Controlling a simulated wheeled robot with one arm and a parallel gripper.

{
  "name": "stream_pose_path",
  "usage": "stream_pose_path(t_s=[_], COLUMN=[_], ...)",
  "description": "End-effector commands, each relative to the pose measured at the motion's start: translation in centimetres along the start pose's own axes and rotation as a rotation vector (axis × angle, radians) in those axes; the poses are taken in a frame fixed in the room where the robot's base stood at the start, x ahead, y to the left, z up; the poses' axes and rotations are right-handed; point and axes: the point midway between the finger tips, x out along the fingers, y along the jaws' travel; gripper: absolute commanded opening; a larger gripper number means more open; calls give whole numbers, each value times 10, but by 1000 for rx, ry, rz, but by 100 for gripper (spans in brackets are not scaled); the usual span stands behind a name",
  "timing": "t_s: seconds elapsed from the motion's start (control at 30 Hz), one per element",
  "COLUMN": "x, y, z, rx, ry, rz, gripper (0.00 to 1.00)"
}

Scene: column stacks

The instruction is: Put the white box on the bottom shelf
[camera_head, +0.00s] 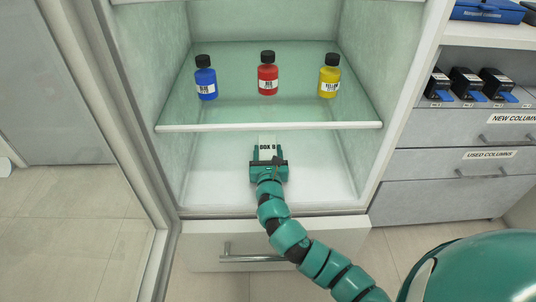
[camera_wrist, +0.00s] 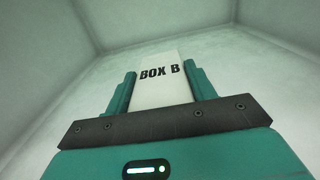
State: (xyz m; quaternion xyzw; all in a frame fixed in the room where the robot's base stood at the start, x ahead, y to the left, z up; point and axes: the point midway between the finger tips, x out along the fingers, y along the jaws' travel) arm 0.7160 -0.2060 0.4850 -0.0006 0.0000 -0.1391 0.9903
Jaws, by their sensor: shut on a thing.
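The white box (camera_head: 268,142), labelled "BOX B", is in the bottom compartment of the cabinet, below the shelf board with the bottles. My gripper (camera_head: 269,157) reaches into that compartment and is shut on the box. In the wrist view the box (camera_wrist: 163,85) stands between the two green fingers of my gripper (camera_wrist: 160,92), label facing the camera. The bottom shelf (camera_head: 215,185) is pale and otherwise bare. Whether the box's underside touches it is hidden.
Blue (camera_head: 206,80), red (camera_head: 268,75) and yellow (camera_head: 329,78) bottles stand on the glass-like shelf (camera_head: 270,126) above my gripper. The compartment's side walls flank my arm, with free floor on both sides. Grey drawers (camera_head: 450,180) stand at the right.

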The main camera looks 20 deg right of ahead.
Motion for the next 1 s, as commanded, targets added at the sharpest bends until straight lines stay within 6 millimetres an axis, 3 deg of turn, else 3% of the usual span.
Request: stream_pose_path(t_s=[0.23, 0.27, 0.37, 0.77, 1.0], x=[0, 0, 0, -1, -32], y=[0, 0, 0, 0, 0], z=[-4, -4, -3, 2, 2], rx=[-2, -2, -1, 1, -5], ry=[0, 0, 0, 1, 3], rz=[0, 0, 0, -1, 4], gripper=[24, 56, 76, 76, 76])
